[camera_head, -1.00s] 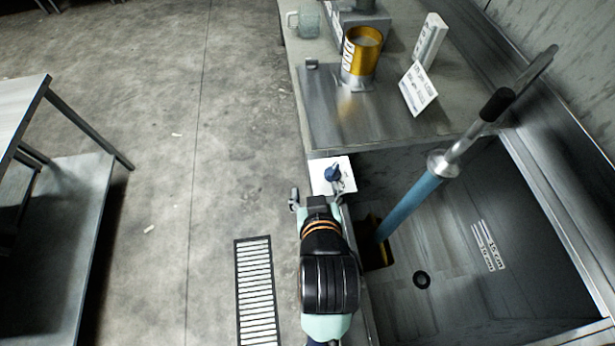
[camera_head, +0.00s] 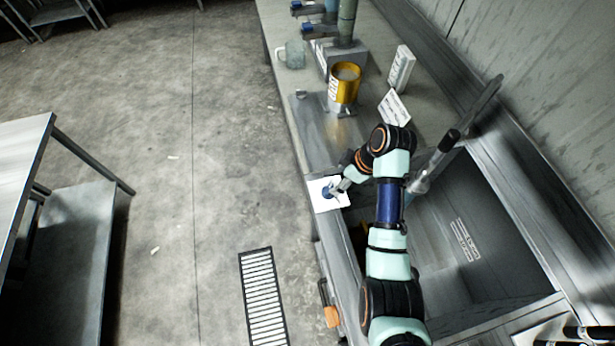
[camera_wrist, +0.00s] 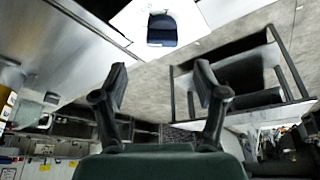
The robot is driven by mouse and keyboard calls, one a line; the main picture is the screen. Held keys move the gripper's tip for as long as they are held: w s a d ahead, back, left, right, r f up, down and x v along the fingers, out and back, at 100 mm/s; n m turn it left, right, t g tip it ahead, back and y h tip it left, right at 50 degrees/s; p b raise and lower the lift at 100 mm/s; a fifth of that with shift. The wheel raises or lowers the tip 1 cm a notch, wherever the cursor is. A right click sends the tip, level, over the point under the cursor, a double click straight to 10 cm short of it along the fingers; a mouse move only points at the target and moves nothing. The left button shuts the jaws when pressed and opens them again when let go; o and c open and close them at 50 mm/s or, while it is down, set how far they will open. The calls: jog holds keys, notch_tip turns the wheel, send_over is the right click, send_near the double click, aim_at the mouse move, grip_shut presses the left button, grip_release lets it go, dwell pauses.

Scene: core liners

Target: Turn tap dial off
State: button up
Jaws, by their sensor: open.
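The tap dial (camera_head: 327,192) is a dark blue knob on a white plate (camera_head: 318,203) at the front edge of the steel counter. In the wrist view the blue dial (camera_wrist: 162,31) is at the top centre, on its white plate (camera_wrist: 130,22). My gripper (camera_head: 339,187) comes to the dial from the right in the head view and partly covers the plate. In the wrist view my gripper (camera_wrist: 160,74) has its two fingers wide apart and nothing between them. The dial appears beyond the fingertips; I cannot tell whether they touch it.
A yellow container (camera_head: 345,85), a sign card (camera_head: 394,107) and a glass mug (camera_head: 291,55) stand on the counter behind. An orange-ended handle (camera_head: 331,316) is in front. Open floor lies left.

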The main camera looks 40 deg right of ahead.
aim_at(329, 188)
jog(key=x, duration=0.2)
jog(key=b+x, duration=0.1)
jog(key=x, duration=0.5)
jog(key=shift+s+f+b, duration=0.1)
jog(key=shift+s+b, duration=0.15)
jog(key=shift+b, duration=0.1)
jog(key=c, duration=1.1)
jog(key=shift+c, duration=0.2)
